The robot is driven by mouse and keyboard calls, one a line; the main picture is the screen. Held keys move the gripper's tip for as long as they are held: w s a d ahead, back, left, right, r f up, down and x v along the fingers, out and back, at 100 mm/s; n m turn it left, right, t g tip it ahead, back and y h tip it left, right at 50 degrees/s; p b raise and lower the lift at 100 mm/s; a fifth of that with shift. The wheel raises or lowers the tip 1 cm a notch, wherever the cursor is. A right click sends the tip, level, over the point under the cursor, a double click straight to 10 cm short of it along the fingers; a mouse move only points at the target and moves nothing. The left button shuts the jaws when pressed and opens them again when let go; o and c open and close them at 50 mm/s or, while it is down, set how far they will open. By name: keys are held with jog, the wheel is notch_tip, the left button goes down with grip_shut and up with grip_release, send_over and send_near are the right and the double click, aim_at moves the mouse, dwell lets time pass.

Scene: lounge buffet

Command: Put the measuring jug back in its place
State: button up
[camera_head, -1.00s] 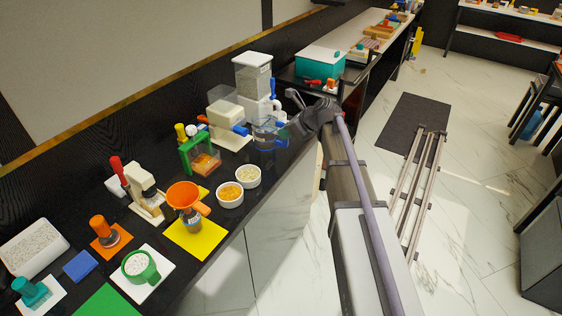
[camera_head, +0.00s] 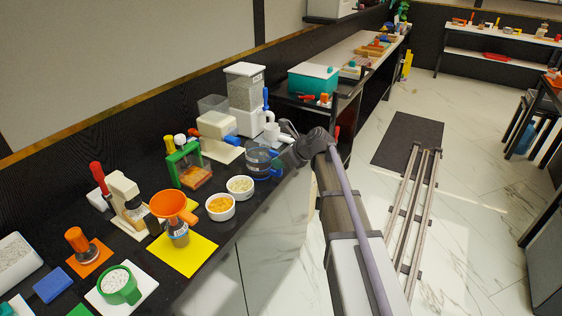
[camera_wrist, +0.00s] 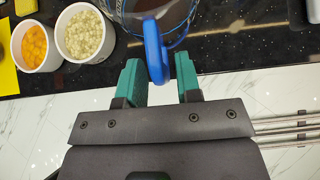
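The measuring jug (camera_head: 257,158) is clear with a blue handle and stands at the front edge of the dark counter, right of the white bowls. In the wrist view the jug (camera_wrist: 178,18) is at the top, cut off by the frame, with its blue handle (camera_wrist: 154,50) pointing toward my gripper (camera_wrist: 159,80). My gripper's two teal fingers are apart, one on each side of the handle, with a visible gap on both sides. In the head view my wrist (camera_head: 302,150) is just right of the jug, and the fingertips are hard to make out.
Two white bowls, one with orange pieces (camera_head: 220,207) and one with pale pieces (camera_head: 240,187), stand left of the jug. A white board (camera_head: 222,150) with an appliance and a grain dispenser (camera_head: 246,98) are behind. An orange funnel (camera_head: 172,204) sits over a yellow mat (camera_head: 190,256).

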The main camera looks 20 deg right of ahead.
jog(key=shift+o, duration=1.4)
jog(key=shift+r, duration=0.15)
jog(key=p+v, duration=0.9)
jog(key=v, duration=0.3)
jog(key=s+a+f+n+g+h, duration=0.2)
jog(key=s+a+n, duration=0.1)
jog(key=s+n, duration=0.4)
jog(key=s+a+f+n+g+h, duration=0.1)
jog(key=s+a+n+g+h, duration=0.1)
jog(key=s+n, duration=0.6)
jog(key=s+a+f+n+g+h, duration=0.2)
jog(key=s+a+n, duration=0.3)
jog(key=n, duration=0.7)
jog(key=s+g+h, duration=0.1)
jog(key=s, duration=0.1)
jog(key=shift+s+f+b, duration=0.25)
jog(key=shift+f+b, duration=0.05)
jog(key=shift+b, duration=0.05)
jog(key=shift+a+r+p, duration=0.1)
jog(key=shift+r+p, duration=0.4)
